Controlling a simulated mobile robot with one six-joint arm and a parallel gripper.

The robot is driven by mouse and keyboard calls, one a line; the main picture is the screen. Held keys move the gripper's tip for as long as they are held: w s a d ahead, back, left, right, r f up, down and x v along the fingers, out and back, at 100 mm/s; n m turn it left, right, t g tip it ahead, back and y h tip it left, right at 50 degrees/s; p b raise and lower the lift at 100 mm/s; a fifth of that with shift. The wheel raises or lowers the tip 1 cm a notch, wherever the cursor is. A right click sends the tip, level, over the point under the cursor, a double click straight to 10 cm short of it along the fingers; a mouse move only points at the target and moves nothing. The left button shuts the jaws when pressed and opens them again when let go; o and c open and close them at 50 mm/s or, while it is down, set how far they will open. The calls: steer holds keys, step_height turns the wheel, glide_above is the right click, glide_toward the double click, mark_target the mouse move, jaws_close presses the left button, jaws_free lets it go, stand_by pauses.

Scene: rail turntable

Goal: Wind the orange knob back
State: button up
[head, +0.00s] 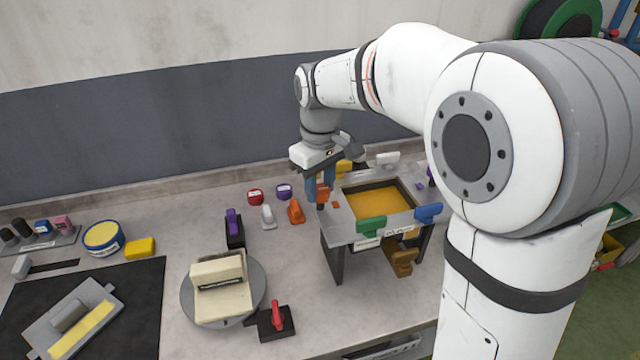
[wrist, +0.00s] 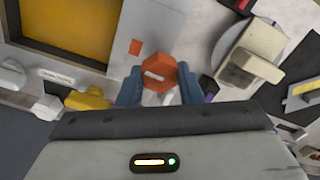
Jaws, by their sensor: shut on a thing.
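The orange knob (head: 322,193) stands at the left edge of the metal frame with the yellow panel. In the wrist view the orange knob (wrist: 159,75) is a faceted disc with a pale mark on its face. My gripper (head: 320,190) points down over it. In the wrist view my gripper's blue fingers (wrist: 160,92) are on either side of the knob, shut on it. A small orange square (wrist: 135,46) is on the frame's grey plate beside the knob. The knob's lower part is hidden in both views.
The metal frame (head: 348,229) carries green, blue and other coloured handles. An orange clamp (head: 295,212) and a grey one (head: 268,217) stand to the left. A turntable (head: 194,303) bearing a cream block, and a red-handled switch (head: 276,320), are at front left.

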mark_target(321, 189)
stand_by(0.3)
steer(key=o, duration=1)
step_height(321, 189, up, 8)
steer(key=shift+f+b, duration=0.1)
steer(key=shift+b, duration=0.2)
steer(key=s+d+f+m+t, duration=0.1)
steer(key=s+d+f+m, duration=0.2)
steer(key=s+d, duration=0.2)
steer(key=s+d+f+m+t, duration=0.1)
steer(key=s+d+f+m, duration=0.1)
steer(key=s+d, duration=0.3)
steer(key=s+d+f+m+t, duration=0.1)
steer(key=s+d+f+m, duration=0.2)
steer(key=s, duration=0.6)
steer(key=shift+d+f+m, duration=0.3)
steer(key=shift+d+f, duration=0.6)
steer(key=shift+d, duration=0.2)
